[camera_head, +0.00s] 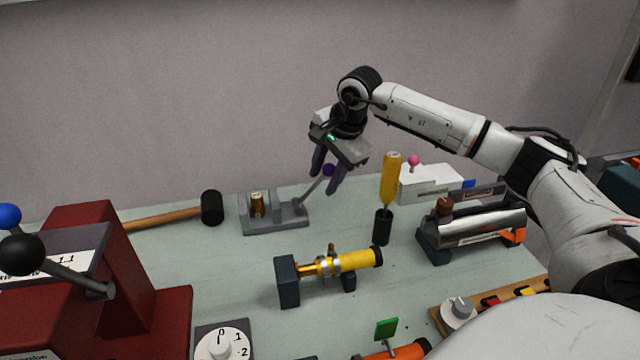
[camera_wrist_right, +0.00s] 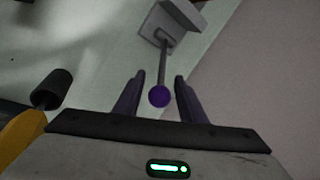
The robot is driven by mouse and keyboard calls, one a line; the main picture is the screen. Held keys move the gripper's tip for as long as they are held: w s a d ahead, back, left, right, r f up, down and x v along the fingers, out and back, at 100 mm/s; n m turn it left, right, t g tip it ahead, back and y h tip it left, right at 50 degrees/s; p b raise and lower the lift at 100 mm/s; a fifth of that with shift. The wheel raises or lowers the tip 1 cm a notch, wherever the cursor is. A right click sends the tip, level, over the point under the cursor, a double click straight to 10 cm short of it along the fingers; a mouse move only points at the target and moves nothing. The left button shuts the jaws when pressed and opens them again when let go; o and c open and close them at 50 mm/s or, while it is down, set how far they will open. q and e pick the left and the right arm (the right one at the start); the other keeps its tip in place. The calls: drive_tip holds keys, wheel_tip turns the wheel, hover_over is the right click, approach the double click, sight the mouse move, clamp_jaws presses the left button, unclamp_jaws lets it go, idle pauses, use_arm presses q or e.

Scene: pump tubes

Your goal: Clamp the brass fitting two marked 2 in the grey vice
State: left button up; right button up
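The grey vice (camera_head: 285,222) stands at the back of the table, and a part of it shows in the right wrist view (camera_wrist_right: 158,22). A brass fitting (camera_head: 257,203) stands upright between its jaws; its mark is too small to read. The vice's lever (camera_head: 313,189) slants up to the right and ends in a purple ball (camera_wrist_right: 160,97). My right gripper (camera_head: 326,181) is open at the lever's end. In the right wrist view the ball appears between the two fingers, with gaps on both sides. My left gripper is out of view.
A black-headed mallet (camera_head: 211,208) lies left of the vice. A yellow-handled tool (camera_head: 391,178) stands upright in a black holder (camera_head: 382,227) to the right. A yellow tube assembly (camera_head: 350,260) lies in front. A red press (camera_head: 150,315) fills the left front.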

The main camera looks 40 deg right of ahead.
sight(323, 177)
drive_tip(key=shift+x, duration=1.85)
drive_tip(key=shift+a+r, duration=0.1)
clamp_jaws()
